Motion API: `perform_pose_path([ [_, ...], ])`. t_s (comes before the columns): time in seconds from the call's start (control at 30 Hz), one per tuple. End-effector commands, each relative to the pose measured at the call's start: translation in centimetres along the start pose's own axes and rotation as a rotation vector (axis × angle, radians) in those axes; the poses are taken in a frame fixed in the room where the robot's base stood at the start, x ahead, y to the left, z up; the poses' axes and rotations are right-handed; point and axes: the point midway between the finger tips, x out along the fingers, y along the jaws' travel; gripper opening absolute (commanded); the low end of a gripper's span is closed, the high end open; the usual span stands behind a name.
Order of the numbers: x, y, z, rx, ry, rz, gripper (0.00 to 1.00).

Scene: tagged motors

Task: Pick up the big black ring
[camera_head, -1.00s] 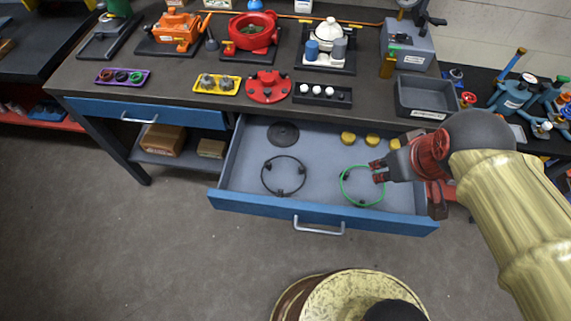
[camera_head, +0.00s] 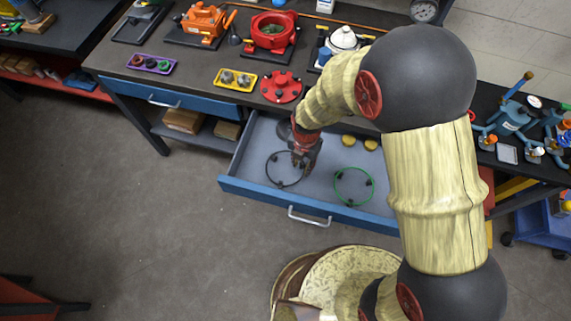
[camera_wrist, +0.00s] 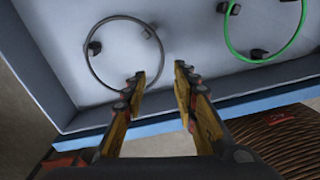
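The big black ring (camera_head: 272,177) lies flat in the open blue drawer, left of a green ring (camera_head: 340,192). It is a thin hoop with small dark lugs. In the wrist view the black ring (camera_wrist: 91,66) is ahead and to the left of my fingertips, and the green ring (camera_wrist: 229,44) is to the right. My gripper (camera_head: 303,167) is over the right side of the black ring and hides part of it. In the wrist view my gripper (camera_wrist: 160,76) has its fingers apart with nothing between them.
The drawer's front wall (camera_head: 300,203) is close to my fingers. Yellow round pieces (camera_head: 359,141) lie at the drawer's back. A red flange (camera_head: 281,88) and a yellow tray (camera_head: 236,80) stand on the bench above.

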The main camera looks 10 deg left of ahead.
Motion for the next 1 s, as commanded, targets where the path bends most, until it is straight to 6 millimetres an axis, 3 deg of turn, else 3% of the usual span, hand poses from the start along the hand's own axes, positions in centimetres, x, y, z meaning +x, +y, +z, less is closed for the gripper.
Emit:
perform_pose_path([
  [0.37, 3.4, -0.1, 0.1, -0.012, 0.001, -0.001, 0.29],
  [0.7, 7.7, -0.3, 0.6, -0.011, 0.002, -0.001, 0.29],
  [1.0, 7.8, -0.3, 0.6, -0.011, 0.001, 0.0, 0.29],
])
